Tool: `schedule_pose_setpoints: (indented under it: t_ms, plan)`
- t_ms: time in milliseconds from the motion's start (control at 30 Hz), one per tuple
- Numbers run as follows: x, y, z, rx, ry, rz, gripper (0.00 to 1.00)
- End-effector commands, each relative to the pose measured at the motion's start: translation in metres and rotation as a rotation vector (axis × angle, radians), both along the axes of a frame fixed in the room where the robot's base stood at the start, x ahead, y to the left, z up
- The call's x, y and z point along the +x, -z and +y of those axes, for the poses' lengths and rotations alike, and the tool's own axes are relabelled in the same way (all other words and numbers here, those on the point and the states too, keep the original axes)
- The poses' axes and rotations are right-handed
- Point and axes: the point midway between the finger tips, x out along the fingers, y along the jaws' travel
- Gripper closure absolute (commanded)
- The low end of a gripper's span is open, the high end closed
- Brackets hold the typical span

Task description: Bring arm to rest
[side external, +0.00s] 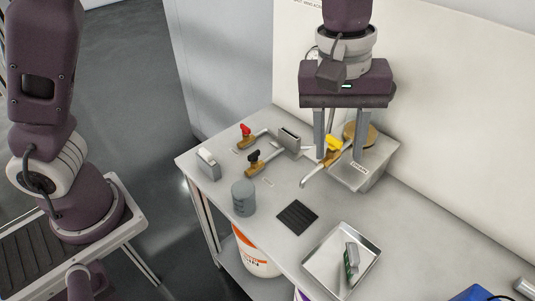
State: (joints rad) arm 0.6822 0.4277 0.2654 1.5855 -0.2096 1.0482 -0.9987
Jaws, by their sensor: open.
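My gripper (339,152) hangs pointing down over the back right of the light bench, with its two fingers apart. No object shows held between them. A yellow-handled valve with a bent spout (312,178) stands just below and partly behind the fingers, by a metal box with a printed label (375,180). A round tan piece (366,134) shows behind the right finger. I cannot tell whether the fingers touch any of these.
On the bench (264,225) are a red-handled valve (246,136), black-handled valve (256,158), white-topped grey box (208,164), grey jar (243,198), black mat (297,217), and metal tray (319,262) holding a grey-green part (351,262). A wall (440,110) stands behind.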

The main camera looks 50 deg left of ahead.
Motion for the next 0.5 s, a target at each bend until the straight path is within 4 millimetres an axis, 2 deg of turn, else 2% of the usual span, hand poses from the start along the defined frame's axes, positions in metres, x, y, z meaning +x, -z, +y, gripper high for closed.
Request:
schedule_pose_setpoints:
  t_ms: [33, 100, 167, 200, 300, 400, 500]
  plan:
    - [-0.011, -0.031, 0.038, -0.032, 0.043, -0.047, 0.59]
    - [-0.037, -0.06, 0.085, -0.043, 0.139, -0.124, 0.59]
    - [-0.065, -0.076, 0.12, -0.03, 0.226, -0.199, 0.59]
    - [-0.086, -0.082, 0.14, -0.007, 0.285, -0.249, 0.59]
    - [-0.135, -0.081, 0.177, 0.082, 0.417, -0.355, 0.59]
    - [-0.171, -0.068, 0.198, 0.184, 0.518, -0.418, 0.59]
    - [-0.19, -0.056, 0.209, 0.256, 0.579, -0.445, 0.59]
